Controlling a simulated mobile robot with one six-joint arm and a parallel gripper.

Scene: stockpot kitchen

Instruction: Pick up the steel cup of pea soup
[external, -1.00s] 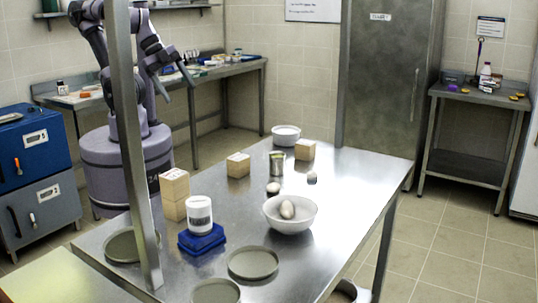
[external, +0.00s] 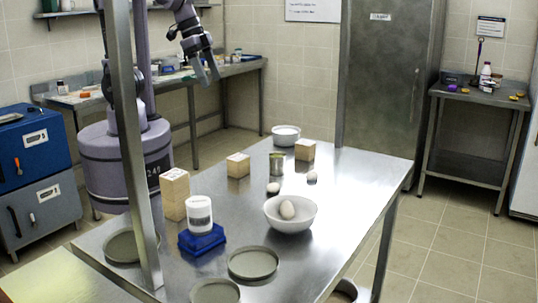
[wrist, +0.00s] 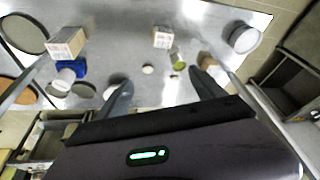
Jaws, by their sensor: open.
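Wooden blocks (external: 237,165) and (external: 305,150) stand near the cup. A white bowl holding an egg (external: 290,222), a white bowl (external: 286,135), a white canister (external: 199,215) on a blue stand (external: 202,240) and grey plates (external: 253,263) share the table.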

